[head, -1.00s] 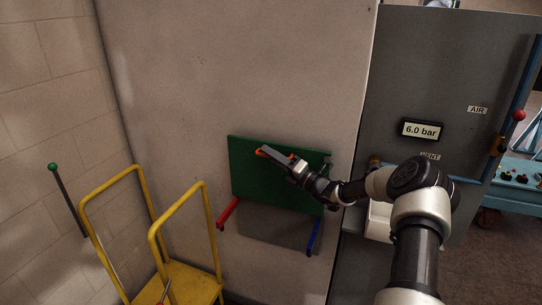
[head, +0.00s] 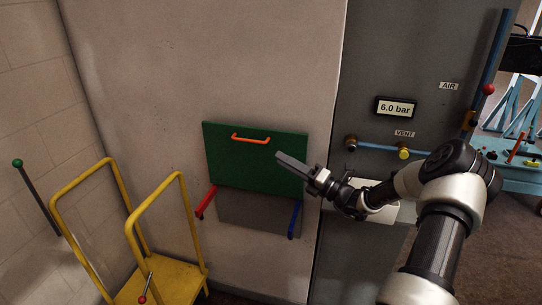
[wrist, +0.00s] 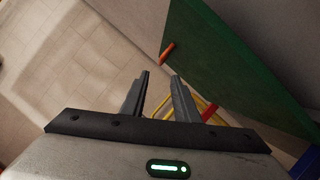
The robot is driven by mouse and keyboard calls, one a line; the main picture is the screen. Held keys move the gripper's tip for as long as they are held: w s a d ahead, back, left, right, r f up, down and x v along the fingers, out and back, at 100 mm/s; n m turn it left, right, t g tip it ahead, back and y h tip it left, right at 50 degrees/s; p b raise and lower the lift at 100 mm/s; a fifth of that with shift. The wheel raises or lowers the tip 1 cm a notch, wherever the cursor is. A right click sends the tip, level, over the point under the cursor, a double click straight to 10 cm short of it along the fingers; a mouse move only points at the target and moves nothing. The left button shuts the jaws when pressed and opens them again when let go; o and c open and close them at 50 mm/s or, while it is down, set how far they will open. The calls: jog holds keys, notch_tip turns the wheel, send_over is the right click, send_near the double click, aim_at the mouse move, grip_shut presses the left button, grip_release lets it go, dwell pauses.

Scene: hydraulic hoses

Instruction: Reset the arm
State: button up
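My gripper (head: 281,158) is in front of the right edge of a green panel (head: 245,158) on the pale wall, apart from the panel's orange handle (head: 251,138). In the wrist view the two fingers of my gripper (wrist: 160,82) stand apart with nothing between them. The green panel (wrist: 235,65) shows there on the right, with the orange handle (wrist: 168,52) beyond the fingertips. My arm reaches in from the right of the head view, bent at the elbow.
A red bar (head: 207,202) and a blue bar (head: 294,220) stick out below the panel. A yellow cart (head: 172,280) stands at the lower left. A grey cabinet with a 6.0 bar display (head: 396,107), a blue pipe and a yellow knob (head: 403,153) is at the right.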

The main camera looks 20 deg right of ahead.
jog(key=shift+v, duration=0.9)
jog(key=s+a+r+n+g+h, duration=0.1)
jog(key=s+a+r+n+g, duration=0.1)
jog(key=s+a+n+g, duration=0.45)
jog(key=s+a+r+n+g, duration=0.2)
jog(key=a+n+g, duration=0.1)
jog(key=a+n, duration=0.65)
jog(key=s+a+r+n+g+h, duration=0.15)
jog(key=s+a+n+g, duration=0.35)
jog(key=a, duration=0.5)
jog(key=s+a+r+n+t+h, duration=0.2)
jog(key=s+r+n+h, duration=0.5)
jog(key=s+n, duration=0.7)
jog(key=s+d+r+n+t+h, duration=0.1)
jog(key=s+d+n+h, duration=0.1)
jog(key=s+d+n, duration=0.3)
jog(key=s+d, duration=0.1)
jog(key=d, duration=0.3)
jog(key=shift+s+d+n, duration=0.25)
jog(key=shift+s+n, duration=0.15)
